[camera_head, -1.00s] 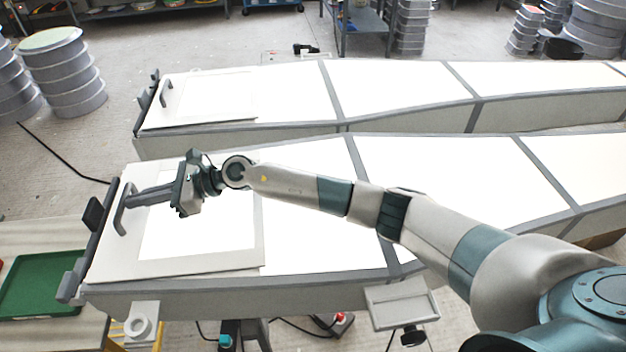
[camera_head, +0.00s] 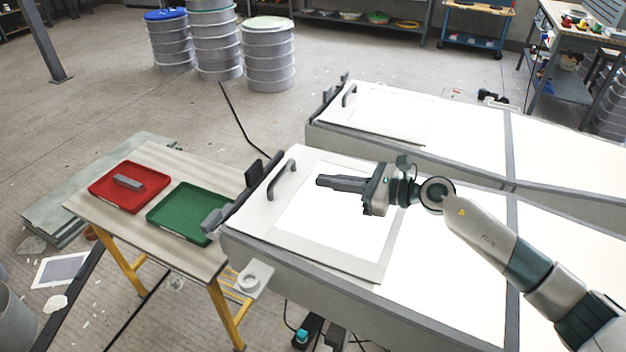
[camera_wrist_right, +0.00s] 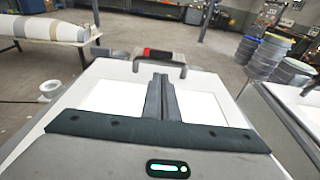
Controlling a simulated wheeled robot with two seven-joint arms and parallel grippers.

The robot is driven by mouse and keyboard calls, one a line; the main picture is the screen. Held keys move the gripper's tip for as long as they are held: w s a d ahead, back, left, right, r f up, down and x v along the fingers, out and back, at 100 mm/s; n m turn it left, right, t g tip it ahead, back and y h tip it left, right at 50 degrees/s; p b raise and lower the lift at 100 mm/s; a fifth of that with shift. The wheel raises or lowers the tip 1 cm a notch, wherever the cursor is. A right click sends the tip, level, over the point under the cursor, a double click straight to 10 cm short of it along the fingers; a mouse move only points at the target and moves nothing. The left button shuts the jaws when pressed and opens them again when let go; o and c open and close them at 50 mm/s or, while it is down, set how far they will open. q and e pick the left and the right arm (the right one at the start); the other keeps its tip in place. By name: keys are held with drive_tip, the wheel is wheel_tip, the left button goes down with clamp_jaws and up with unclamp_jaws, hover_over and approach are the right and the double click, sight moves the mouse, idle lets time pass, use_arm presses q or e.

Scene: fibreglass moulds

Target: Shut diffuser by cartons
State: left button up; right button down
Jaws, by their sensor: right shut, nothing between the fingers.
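The near light box (camera_head: 330,290) has a flat panel with a pale border (camera_head: 345,262), a white middle and a grey bar handle (camera_head: 283,178). The panel appears to lie flat on the box. A similar panel (camera_head: 400,128) with a handle (camera_head: 349,95) lies on the far box. My right gripper (camera_head: 321,181) is shut and empty above the near panel, to the right of its handle and apart from it. The right wrist view shows the closed fingers (camera_wrist_right: 157,84) pointing toward the handle (camera_wrist_right: 160,60). My left gripper is out of view. I see no cartons.
A table (camera_head: 165,225) with a red tray (camera_head: 130,200) and a green tray (camera_head: 180,228) stands left of the near box. A dark clamp-like part (camera_head: 255,172) stands at the box's left end. Stacked drums (camera_head: 268,60) stand behind on open floor.

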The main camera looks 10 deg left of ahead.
sight(349, 207)
drive_tip(key=shift+b+v, duration=0.3)
drive_tip(key=shift+v, duration=2.25)
